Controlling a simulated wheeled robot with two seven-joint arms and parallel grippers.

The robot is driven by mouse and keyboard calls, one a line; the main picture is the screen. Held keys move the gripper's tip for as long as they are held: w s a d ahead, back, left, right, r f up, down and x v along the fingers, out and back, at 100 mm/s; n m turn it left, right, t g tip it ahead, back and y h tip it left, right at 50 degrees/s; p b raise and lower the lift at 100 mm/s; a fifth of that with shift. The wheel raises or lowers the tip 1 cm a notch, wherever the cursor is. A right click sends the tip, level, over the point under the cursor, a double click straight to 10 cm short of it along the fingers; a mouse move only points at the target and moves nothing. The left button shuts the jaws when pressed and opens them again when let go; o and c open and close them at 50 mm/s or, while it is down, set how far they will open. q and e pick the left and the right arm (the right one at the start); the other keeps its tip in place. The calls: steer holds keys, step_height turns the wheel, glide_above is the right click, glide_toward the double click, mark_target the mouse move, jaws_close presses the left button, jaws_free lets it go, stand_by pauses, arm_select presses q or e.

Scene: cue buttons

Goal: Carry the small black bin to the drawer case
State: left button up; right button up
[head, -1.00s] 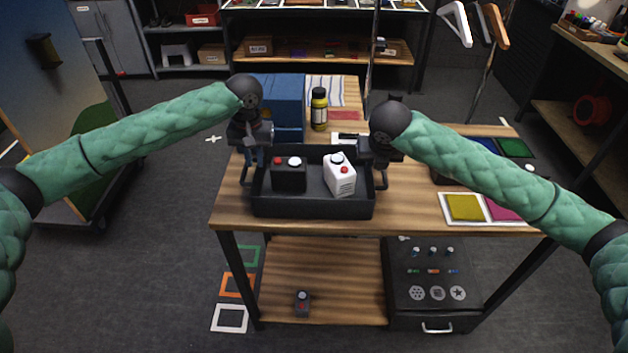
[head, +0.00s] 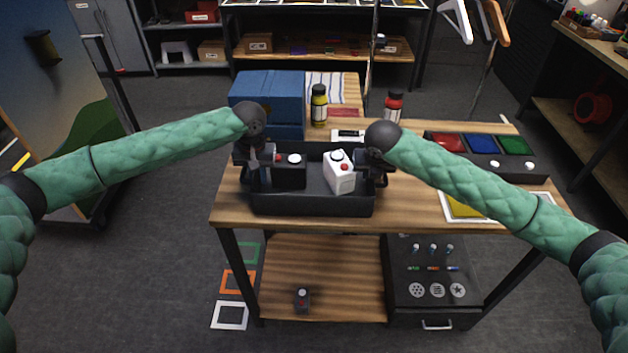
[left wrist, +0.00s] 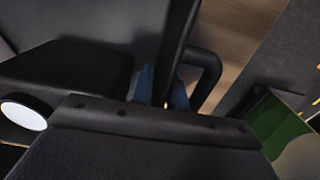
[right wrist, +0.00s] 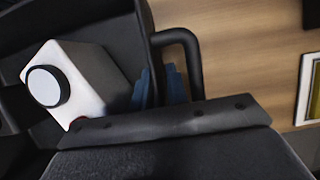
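The small black bin (head: 312,205) stands on the wooden table near its front edge. A black button box (head: 289,177) and a white button box (head: 340,178) sit inside it. My left gripper (head: 258,177) is at the bin's left wall; in the left wrist view its blue fingertips (left wrist: 163,88) straddle that wall, close against it. My right gripper (head: 380,178) is at the right wall; its fingertips (right wrist: 158,86) straddle it likewise, inside the loop handle (right wrist: 190,50).
A blue box (head: 268,92), a yellow bottle (head: 319,105) and a red bottle (head: 394,105) stand behind the bin. A dark panel with coloured pads (head: 483,143) lies at the table's right. A small button box (head: 302,298) is on the lower shelf (head: 325,265), otherwise bare there.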

arm_select(q)
jaws_close()
arm_select(e)
jaws_close()
arm_select(q)
steer(key=shift+r, duration=0.15)
arm_select(e)
steer(key=shift+r, duration=0.15)
